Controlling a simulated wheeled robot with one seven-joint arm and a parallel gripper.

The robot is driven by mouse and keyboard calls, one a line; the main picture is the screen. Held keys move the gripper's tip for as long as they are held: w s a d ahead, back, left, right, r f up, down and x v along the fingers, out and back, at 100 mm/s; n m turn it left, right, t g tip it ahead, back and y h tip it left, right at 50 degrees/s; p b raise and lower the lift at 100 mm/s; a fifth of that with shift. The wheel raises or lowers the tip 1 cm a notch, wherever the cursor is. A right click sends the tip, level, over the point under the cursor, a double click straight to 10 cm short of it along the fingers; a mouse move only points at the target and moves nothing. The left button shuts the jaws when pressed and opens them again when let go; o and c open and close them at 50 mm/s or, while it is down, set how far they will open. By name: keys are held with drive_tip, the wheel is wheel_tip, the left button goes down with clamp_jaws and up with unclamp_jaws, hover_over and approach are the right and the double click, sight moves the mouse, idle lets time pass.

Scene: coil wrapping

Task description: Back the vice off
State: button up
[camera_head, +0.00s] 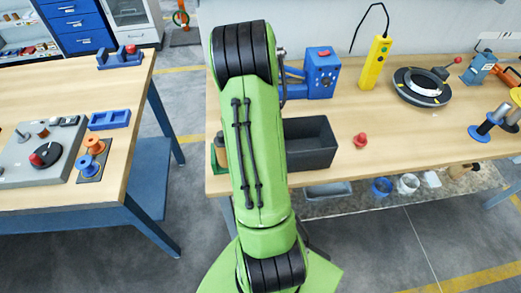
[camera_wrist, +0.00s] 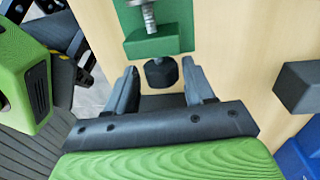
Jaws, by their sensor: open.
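The green vice (camera_wrist: 160,42) is at the top middle of the wrist view, against the pale wooden bench. A metal threaded screw (camera_wrist: 149,16) runs through it, with a black knob (camera_wrist: 162,74) on the near side. My gripper (camera_wrist: 161,68) is open, its two grey fingers on either side of the knob with visible gaps. I cannot tell whether the fingertips reach the knob's depth. In the head view only a sliver of the green vice (camera_head: 219,152) shows at the bench's front edge, left of my arm. My arm hides the gripper there.
A dark grey bin (camera_head: 318,157) stands right of my arm, near a red knobbed piece (camera_head: 360,140). A blue machine (camera_head: 322,75), yellow handheld device (camera_head: 376,62) and black ring (camera_head: 408,91) stand behind. Another wooden bench (camera_head: 35,88) is at left, with floor between.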

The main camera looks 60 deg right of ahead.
drive_tip(key=shift+w+d+r+g+y+p, duration=0.15)
drive_tip(key=shift+r+g+y+p, duration=0.2)
drive_tip(key=shift+p, duration=0.15)
drive_tip(key=shift+d+f, duration=0.1)
drive_tip(key=shift+f, duration=0.15)
drive_tip(key=shift+r+y+p, duration=0.15)
drive_tip(key=shift+y+p, duration=0.1)
drive_tip(key=shift+p, duration=0.15)
drive_tip(key=shift+g+y+p, duration=0.3)
drive_tip(key=shift+g+p, duration=0.15)
drive_tip(key=shift+p, duration=0.3)
drive_tip(key=shift+w+d+f, duration=0.15)
drive_tip(key=shift+w+f, duration=0.05)
drive_tip(key=shift+s+a, duration=0.2)
drive_tip(key=p+v, duration=0.5)
drive_tip(key=v, duration=0.2)
drive_tip(key=shift+w+d, duration=0.1)
drive_tip(key=shift+w, duration=0.05)
